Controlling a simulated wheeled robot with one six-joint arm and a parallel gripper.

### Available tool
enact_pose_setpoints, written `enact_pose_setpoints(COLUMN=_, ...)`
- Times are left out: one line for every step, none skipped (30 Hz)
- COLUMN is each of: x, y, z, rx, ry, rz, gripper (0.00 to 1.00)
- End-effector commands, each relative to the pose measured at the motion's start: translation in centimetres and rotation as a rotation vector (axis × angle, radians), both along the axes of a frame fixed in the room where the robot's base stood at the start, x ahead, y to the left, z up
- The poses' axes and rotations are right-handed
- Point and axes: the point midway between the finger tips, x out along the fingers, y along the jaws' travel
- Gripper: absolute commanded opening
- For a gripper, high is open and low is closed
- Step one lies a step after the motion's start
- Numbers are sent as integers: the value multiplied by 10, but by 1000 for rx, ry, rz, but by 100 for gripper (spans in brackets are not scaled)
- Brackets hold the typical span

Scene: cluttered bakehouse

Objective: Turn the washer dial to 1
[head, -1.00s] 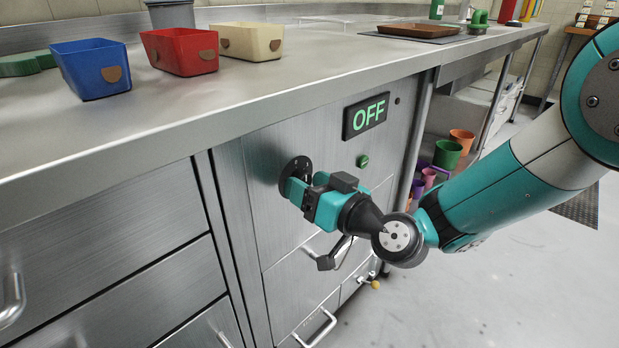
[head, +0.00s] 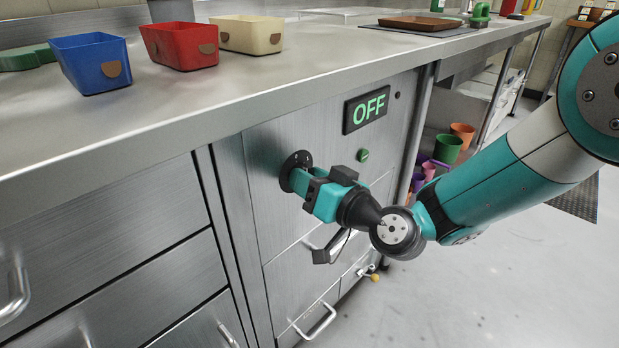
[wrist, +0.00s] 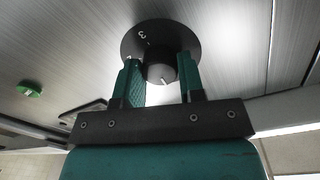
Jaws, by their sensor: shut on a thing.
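The washer dial is a dark round plate with a knob on the steel front panel; its plate edge shows in the head view (head: 298,157). In the wrist view the dial knob (wrist: 161,68) has a pale pointer mark, and a "3" shows on the plate above it. My gripper (head: 293,179) reaches the dial from the right. In the wrist view my gripper (wrist: 162,80) has its teal fingers on either side of the knob, shut on it. The display (head: 366,110) above the dial reads OFF in green. The other dial numbers are hidden or too small to read.
A green button (head: 362,155) sits right of the dial, below the display. Blue (head: 92,62), red (head: 181,46) and cream (head: 247,35) bins stand on the counter above. Drawer handles (head: 316,321) stick out below.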

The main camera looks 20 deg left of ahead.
Motion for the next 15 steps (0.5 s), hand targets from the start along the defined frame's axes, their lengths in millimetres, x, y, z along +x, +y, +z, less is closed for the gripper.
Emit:
enact_pose_setpoints(x=0, y=0, z=2, rx=12, ry=28, rz=0, gripper=13)
enact_pose_setpoints(x=0, y=0, z=2, rx=20, ry=47, rz=0, gripper=13)
enact_pose_setpoints(x=0, y=0, z=2, rx=32, ry=76, rz=0, gripper=13)
enact_pose_setpoints(x=0, y=0, z=2, rx=41, ry=99, rz=0, gripper=13)
enact_pose_setpoints(x=0, y=0, z=3, rx=51, ry=122, rz=0, gripper=13)
enact_pose_setpoints(x=0, y=0, z=3, rx=65, ry=155, rz=0, gripper=13)
enact_pose_setpoints(x=0, y=0, z=3, rx=76, ry=181, rz=0, gripper=13)
enact_pose_setpoints(x=0, y=0, z=3, rx=86, ry=208, rz=0, gripper=13)
enact_pose_setpoints(x=0, y=0, z=3, rx=101, ry=243, rz=0, gripper=13)
enact_pose_setpoints(x=0, y=0, z=3, rx=112, ry=270, rz=0, gripper=13)
enact_pose_setpoints(x=0, y=0, z=3, rx=124, ry=297, rz=0, gripper=13)
enact_pose_setpoints(x=0, y=0, z=4, rx=138, ry=332, rz=1, gripper=13)
enact_pose_setpoints(x=0, y=0, z=4, rx=150, ry=358, rz=0, gripper=13)
enact_pose_setpoints(x=0, y=0, z=4, rx=160, ry=384, rz=0, gripper=13)
enact_pose_setpoints(x=0, y=0, z=4, rx=174, ry=420, rz=-1, gripper=13)
